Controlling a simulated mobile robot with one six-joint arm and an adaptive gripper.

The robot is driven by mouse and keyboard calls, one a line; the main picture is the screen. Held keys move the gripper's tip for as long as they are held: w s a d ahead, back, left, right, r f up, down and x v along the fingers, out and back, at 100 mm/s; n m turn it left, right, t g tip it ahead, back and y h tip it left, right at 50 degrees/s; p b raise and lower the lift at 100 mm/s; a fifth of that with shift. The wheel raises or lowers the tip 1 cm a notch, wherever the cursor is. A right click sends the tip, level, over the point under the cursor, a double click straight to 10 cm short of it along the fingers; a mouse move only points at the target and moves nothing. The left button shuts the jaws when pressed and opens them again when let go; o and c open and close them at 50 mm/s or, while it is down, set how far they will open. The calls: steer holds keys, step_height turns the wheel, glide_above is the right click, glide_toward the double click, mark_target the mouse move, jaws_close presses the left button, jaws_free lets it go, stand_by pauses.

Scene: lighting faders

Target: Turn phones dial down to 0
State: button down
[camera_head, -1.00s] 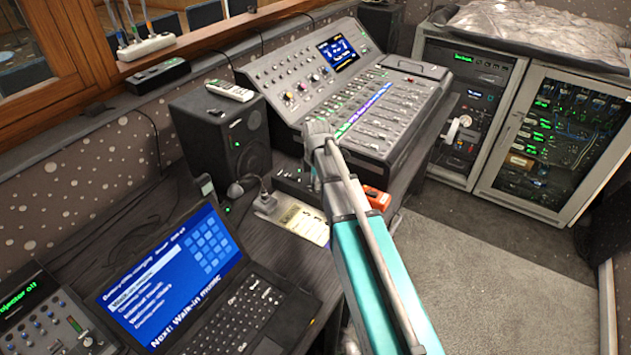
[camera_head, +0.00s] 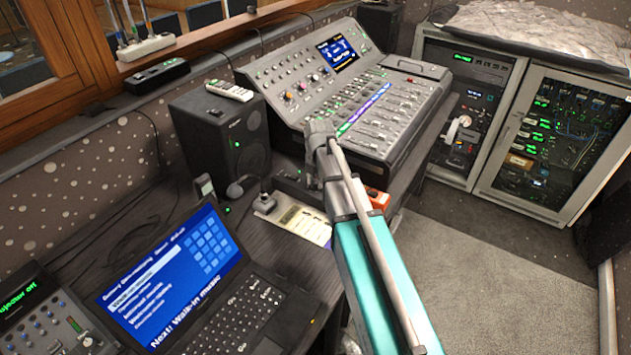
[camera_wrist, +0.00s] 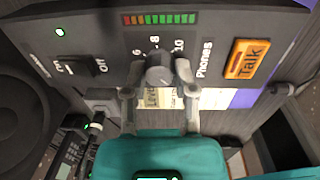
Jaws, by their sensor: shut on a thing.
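The phones dial (camera_wrist: 158,72) is a round grey knob on a dark panel in the wrist view. The numbers 6, 8 and 10 show above it, and the word Phones stands to its right. My gripper (camera_wrist: 158,80) is shut on the dial, with one finger on its left side and one on its right. The dial's pointer is not clear, so I cannot tell its exact setting. In the head view my arm (camera_head: 365,240) reaches over the desk and hides the dial and fingertips.
On the same panel are an orange Talk button (camera_wrist: 247,60), an On/Off switch (camera_wrist: 78,67) and a coloured level meter (camera_wrist: 160,19). The mixing desk (camera_head: 350,95) stands behind my gripper. A speaker (camera_head: 222,130) and a laptop (camera_head: 235,300) are to the left.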

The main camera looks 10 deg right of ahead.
stand_by(0.3)
steer(key=shift+c, duration=2)
jaws_free()
steer(key=shift+m, duration=0.4)
